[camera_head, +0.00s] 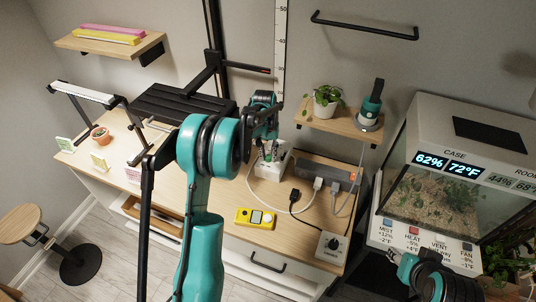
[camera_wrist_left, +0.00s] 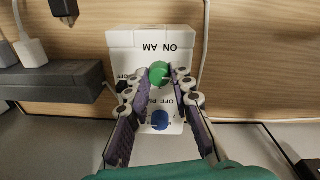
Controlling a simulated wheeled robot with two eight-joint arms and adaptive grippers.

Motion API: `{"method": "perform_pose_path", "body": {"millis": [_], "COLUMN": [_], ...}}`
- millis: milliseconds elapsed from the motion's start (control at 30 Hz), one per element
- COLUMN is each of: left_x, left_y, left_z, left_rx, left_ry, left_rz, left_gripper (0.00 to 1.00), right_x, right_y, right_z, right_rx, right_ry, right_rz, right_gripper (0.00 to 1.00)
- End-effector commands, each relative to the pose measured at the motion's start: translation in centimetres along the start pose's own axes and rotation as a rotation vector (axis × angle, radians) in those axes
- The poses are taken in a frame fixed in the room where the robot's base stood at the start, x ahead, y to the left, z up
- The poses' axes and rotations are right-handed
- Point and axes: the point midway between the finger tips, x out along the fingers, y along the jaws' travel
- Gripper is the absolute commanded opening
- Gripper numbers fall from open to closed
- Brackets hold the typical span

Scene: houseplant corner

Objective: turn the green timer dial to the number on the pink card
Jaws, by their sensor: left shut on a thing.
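The timer (camera_head: 269,171) is a white box on the desk, partly hidden behind my left arm. In the left wrist view its face (camera_wrist_left: 152,40) shows "ON AM" and "OFF PM" lettering, upside down. The green dial (camera_wrist_left: 159,73) is between the fingertips of my left gripper (camera_wrist_left: 157,82), which is shut on it. A blue dial (camera_wrist_left: 160,121) sits below it, between the finger bases. In the head view my left gripper (camera_head: 268,148) reaches down at the timer. The pink card (camera_head: 133,175) stands on the desk; its number is too small to read. My right gripper (camera_head: 393,257) is at lower right.
A power strip (camera_head: 325,174) with plugs and cables lies right of the timer. A yellow device (camera_head: 255,218) and a white box with a black knob (camera_head: 331,247) are nearer the front. A terrarium (camera_head: 432,195) stands at right. A potted plant (camera_head: 326,102) sits on a wall shelf.

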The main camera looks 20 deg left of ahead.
Motion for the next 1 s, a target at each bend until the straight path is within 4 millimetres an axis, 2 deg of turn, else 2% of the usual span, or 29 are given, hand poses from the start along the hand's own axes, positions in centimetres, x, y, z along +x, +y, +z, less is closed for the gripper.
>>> {"method": "perform_pose_path", "body": {"millis": [33,100,467,567,900,1000], "left_x": [0.0,0.0,-0.4,-1.6,-8.8,-10.3], "left_y": [0.0,0.0,0.0,0.0,0.0,0.0], "left_z": [0.0,0.0,0.0,0.0,0.0,0.0], "left_rx": [-0.001,0.000,0.000,0.000,0.000,0.000], "left_ry": [-0.001,-0.001,0.000,0.000,-0.001,-0.001], "left_rz": [0.000,0.000,0.000,0.000,0.000,0.000], "left_gripper": [0.27,0.43,0.43,0.43,0.43,0.43], "right_x": [0.0,0.0,0.0,0.0,0.0,0.0], "right_y": [0.0,0.0,0.0,0.0,0.0,0.0], "right_z": [0.0,0.0,0.0,0.0,0.0,0.0], "right_rx": [0.000,0.000,0.000,0.000,0.000,0.000], "right_ry": [0.000,0.000,0.000,0.000,0.000,0.000], "right_rz": [0.000,0.000,0.000,0.000,0.000,0.000], "right_gripper": [0.40,0.40,0.40,0.40,0.40,0.40]}}
